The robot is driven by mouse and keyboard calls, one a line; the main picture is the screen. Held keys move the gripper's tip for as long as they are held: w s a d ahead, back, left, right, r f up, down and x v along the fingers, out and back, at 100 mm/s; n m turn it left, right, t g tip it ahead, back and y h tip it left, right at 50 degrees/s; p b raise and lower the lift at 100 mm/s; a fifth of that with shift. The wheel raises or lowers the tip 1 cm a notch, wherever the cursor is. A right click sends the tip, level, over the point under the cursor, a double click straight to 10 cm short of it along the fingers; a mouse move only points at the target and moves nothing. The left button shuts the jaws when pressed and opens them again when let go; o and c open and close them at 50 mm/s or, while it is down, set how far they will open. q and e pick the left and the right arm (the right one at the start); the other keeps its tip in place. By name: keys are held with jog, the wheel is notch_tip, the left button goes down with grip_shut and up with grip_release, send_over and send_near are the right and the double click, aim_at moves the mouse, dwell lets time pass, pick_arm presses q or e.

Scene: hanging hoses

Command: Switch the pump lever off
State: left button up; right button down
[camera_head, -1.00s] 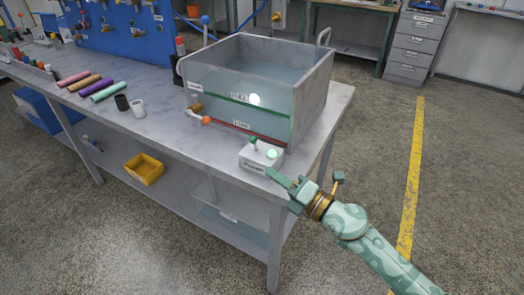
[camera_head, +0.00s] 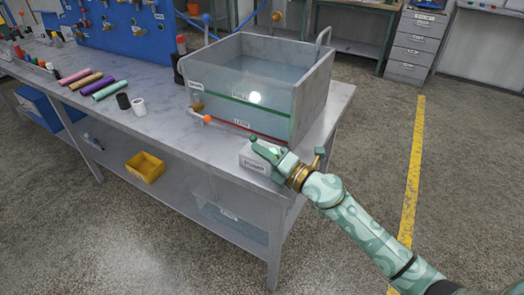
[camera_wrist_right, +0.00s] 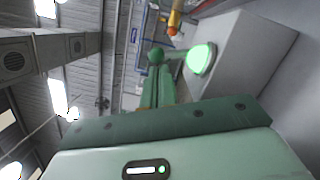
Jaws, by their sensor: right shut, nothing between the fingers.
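The grey pump box (camera_head: 252,165) stands at the table's front right corner, with a label on its front. Its lever has a green knob (camera_head: 253,139), which also shows in the wrist view (camera_wrist_right: 156,56). A round green lamp (camera_wrist_right: 201,58) on the box is lit. My right gripper (camera_head: 264,150) is shut and empty, its fingers over the box top beside the lever. In the wrist view its fingertips (camera_wrist_right: 158,78) sit close to the knob; I cannot tell whether they touch. The fingers hide part of the lever. My left gripper is out of view.
A clear-fronted water tank (camera_head: 312,105) with green and red level lines stands right behind the box. An orange-ended valve handle (camera_head: 207,119) sticks out at its left. Coloured hose pieces (camera_head: 110,90) lie farther left on the table (camera_head: 175,140). Floor to the right is clear.

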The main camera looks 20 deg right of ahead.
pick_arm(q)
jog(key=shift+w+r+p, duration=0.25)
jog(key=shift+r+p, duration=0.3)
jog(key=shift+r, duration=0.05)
pick_arm(e)
jog(key=shift+d+r+m, duration=0.1)
jog(key=shift+r+m, duration=0.1)
jog(key=shift+m, duration=0.2)
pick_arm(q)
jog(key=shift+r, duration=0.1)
pick_arm(e)
jog(key=shift+w, duration=0.1)
